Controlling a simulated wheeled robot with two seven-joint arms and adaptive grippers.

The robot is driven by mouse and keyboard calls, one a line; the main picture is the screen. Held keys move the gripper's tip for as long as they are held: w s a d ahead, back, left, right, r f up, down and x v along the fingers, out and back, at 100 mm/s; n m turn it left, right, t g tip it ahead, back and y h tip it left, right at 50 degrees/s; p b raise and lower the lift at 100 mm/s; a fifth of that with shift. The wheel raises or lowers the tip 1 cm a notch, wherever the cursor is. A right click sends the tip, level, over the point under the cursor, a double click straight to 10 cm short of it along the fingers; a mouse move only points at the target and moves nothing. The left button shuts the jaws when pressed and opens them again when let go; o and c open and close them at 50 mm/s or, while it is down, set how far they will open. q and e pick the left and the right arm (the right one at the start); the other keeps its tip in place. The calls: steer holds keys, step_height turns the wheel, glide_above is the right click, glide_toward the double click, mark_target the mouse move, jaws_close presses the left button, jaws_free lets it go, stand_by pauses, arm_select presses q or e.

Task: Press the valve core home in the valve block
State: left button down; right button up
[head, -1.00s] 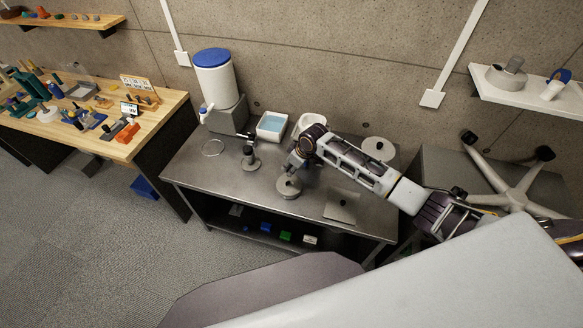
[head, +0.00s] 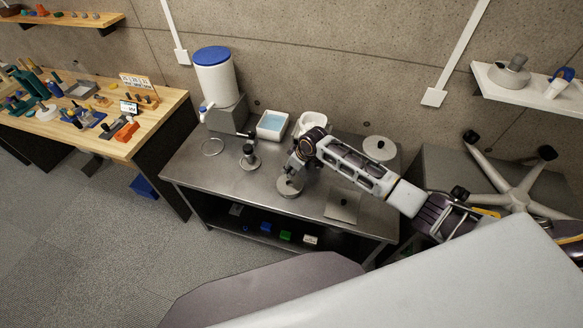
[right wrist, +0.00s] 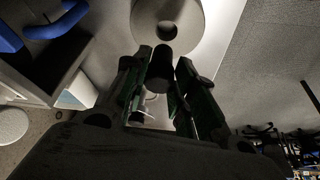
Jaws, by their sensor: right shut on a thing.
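My right gripper (head: 292,175) is over a round grey block (head: 288,190) on the steel bench, close above or touching it; I cannot tell which. In the right wrist view, my right gripper (right wrist: 161,80) is shut on a dark cylinder (right wrist: 161,66), which I take for the valve core. Beyond its end is a pale round block (right wrist: 194,25) with a dark central hole, apparently the valve block. The cylinder's end shows beside the hole in the picture; whether it has entered the hole is unclear. My left gripper is not in view.
On the steel bench (head: 215,178) stand a dark-knobbed piece on a round base (head: 249,158), a water tray (head: 272,125), a white drum (head: 214,73) with a blue lid and a grey plate (head: 341,208). The front left of the bench is clear. A cluttered wooden bench is at left.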

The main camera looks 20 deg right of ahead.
steer(key=shift+f+b, duration=0.85)
steer(key=shift+f, duration=1.05)
steer(key=shift+p, duration=0.95)
stand_by(1.1)
steer(key=shift+f+b, duration=1)
steer(key=shift+f, duration=0.85)
stand_by(1.0)
steer(key=o, duration=1)
steer(key=shift+r, duration=0.15)
